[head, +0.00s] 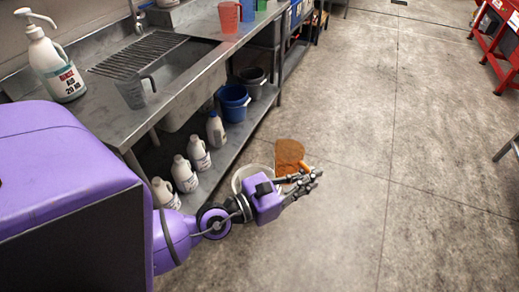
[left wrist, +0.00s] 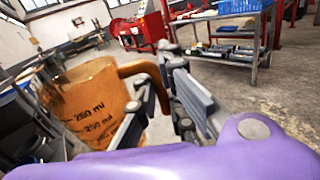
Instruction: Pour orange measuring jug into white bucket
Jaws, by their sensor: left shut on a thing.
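The orange measuring jug (head: 289,155) is above the floor at my left gripper (head: 312,181). In the left wrist view the jug (left wrist: 88,108) shows dark ml markings, and its handle lies at the fingers of my left gripper (left wrist: 165,95), which is shut on it. I cannot tell for certain how far the jug is tilted or what it contains. The white bucket (head: 238,181) stands on the floor, just left of the jug in the head view. My left wrist covers much of it, and its inside is hidden. My right gripper is not in view.
A steel sink bench (head: 185,75) runs along the left with a pump bottle (head: 55,65), a grey jug (head: 131,93) and a red jug (head: 229,17). Its lower shelf holds white bottles (head: 184,174) and a blue bucket (head: 234,102). Open floor lies to the right.

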